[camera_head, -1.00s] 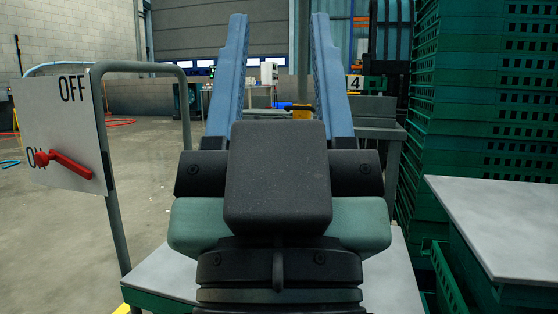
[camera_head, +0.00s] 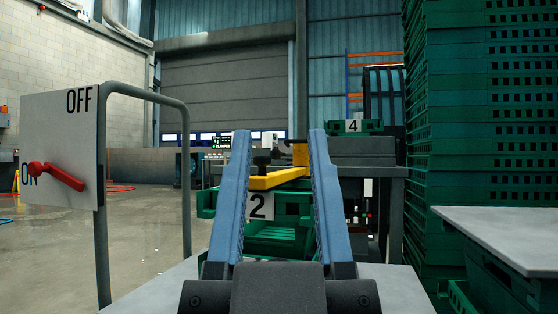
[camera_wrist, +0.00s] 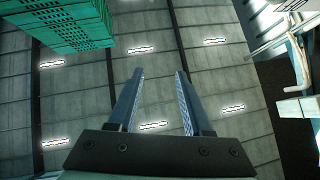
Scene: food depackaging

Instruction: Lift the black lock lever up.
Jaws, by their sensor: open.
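My gripper (camera_head: 280,134) is open and empty, its two blue fingers pointing up and away from the head camera. In the wrist view my gripper (camera_wrist: 160,72) shows against the ceiling, with nothing between the fingers. Between the fingers in the head view, farther off, is a yellow bar (camera_head: 278,179) with a small black upright piece (camera_head: 262,160) at its left part. This may be the black lock lever, but it is too small to be sure. The gripper does not appear to touch it. The bar sits above a green crate (camera_head: 272,238) marked 2, partly hidden by my fingers.
A white ON/OFF panel (camera_head: 60,150) with a red lever (camera_head: 56,175) at ON stands left on a grey tube frame (camera_head: 186,180). Tall stacked green crates (camera_head: 460,130) and a grey-topped table (camera_head: 505,230) stand right. A crate marked 4 (camera_head: 353,126) is behind. Floor at left is open.

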